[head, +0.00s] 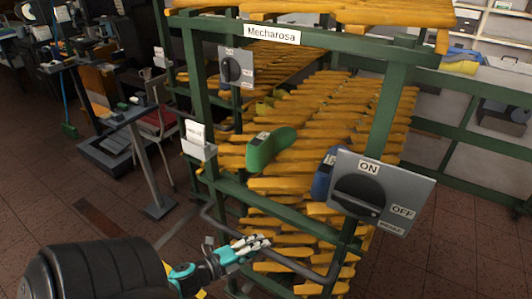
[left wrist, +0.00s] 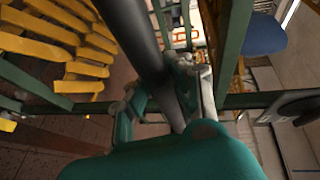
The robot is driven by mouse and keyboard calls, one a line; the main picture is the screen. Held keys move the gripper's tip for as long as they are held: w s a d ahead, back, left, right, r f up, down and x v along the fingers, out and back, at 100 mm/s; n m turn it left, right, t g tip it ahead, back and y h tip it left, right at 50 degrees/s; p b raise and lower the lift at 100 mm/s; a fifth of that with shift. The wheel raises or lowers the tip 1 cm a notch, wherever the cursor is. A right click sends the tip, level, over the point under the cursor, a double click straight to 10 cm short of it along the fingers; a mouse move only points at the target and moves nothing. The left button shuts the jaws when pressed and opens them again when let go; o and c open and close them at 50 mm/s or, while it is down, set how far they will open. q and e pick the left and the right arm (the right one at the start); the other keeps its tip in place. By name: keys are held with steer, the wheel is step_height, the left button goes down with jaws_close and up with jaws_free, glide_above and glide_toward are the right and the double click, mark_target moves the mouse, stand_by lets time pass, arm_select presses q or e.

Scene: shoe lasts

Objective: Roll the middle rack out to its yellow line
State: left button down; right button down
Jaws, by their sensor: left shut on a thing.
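A green-framed rack (head: 386,110) with a "Mecharosa" sign (head: 272,33) stands in the middle of the head view, full of yellow shoe lasts (head: 330,115). A dark grey handle bar (head: 296,267) runs along its lower front. My left gripper (head: 250,246) is shut on this bar, left of its middle. In the left wrist view the bar (left wrist: 130,32) passes between the fingers (left wrist: 165,100). A small patch of yellow shows low beside my arm; I cannot tell whether it is a floor line. My right gripper is not in view.
A green last (head: 270,148) and a partly hidden blue one lie among the yellow lasts. A switch panel (head: 380,192) marked ON and OFF is on the rack's right front. Brown tiled floor (head: 50,195) is clear at lower left.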

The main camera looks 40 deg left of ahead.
arm_select(q)
steer(key=shift+s+d+f, duration=0.1)
steer(key=shift+s+d, duration=0.1)
steer(key=shift+s, duration=0.45)
steer(key=shift+s+d+f, duration=0.1)
steer(key=shift+s+d, duration=0.05)
steer(key=shift+s, duration=0.45)
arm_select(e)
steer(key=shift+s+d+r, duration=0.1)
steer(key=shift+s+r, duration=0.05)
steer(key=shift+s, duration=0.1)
arm_select(q)
steer(key=c, duration=1.4)
jaws_free()
steer(key=shift+s, duration=0.15)
steer(key=shift+o, duration=1.4)
steer(key=shift+s+r, duration=0.1)
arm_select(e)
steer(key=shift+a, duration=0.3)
arm_select(q)
steer(key=v, duration=1.2)
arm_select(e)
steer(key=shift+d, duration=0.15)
